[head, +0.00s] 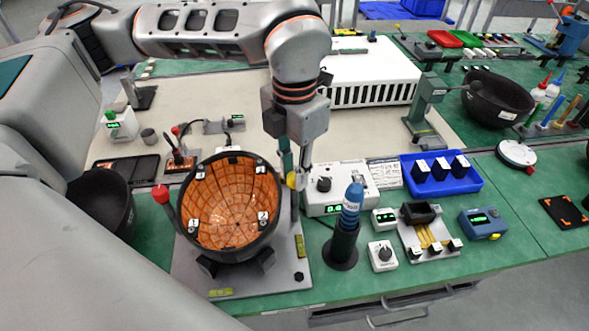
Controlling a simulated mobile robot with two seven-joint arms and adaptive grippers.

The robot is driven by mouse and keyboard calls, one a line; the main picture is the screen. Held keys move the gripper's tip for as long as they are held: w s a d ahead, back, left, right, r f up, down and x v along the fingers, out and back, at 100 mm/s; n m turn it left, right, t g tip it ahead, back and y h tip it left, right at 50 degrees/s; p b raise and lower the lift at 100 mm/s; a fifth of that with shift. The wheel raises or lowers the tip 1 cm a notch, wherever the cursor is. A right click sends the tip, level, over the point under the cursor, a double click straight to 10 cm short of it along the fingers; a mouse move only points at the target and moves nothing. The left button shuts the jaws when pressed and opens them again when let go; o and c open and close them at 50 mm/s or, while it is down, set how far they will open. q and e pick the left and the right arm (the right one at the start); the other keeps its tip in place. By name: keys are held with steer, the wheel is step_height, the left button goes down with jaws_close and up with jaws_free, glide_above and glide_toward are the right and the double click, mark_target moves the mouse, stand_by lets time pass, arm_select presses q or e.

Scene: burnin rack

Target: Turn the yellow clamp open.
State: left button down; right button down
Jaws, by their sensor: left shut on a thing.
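The yellow clamp (292,181) sits at the right rim of a black bowl (232,250) with an orange gridded inside. Only a small yellow part of it shows. The bowl has small white numbered tags around its inside and stands tilted on a grey baseplate (292,270). My left gripper (296,176) points down from above and is shut on the yellow clamp. Its fingers hide most of the clamp, so I cannot tell how far the clamp is turned. My right gripper is not in view.
A red-knobbed lever (161,194) stands left of the bowl. A white control box (340,187), a blue bottle in a black holder (342,250) and a small white dial box (382,256) stand close on the right. A blue tray (440,184) lies farther right.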

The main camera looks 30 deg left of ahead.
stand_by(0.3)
arm_select(q)
steer(key=c, duration=1.8)
jaws_free()
steer(key=shift+r, duration=0.1)
step_height(320, 180, up, 12)
steer(key=shift+f, duration=0.1)
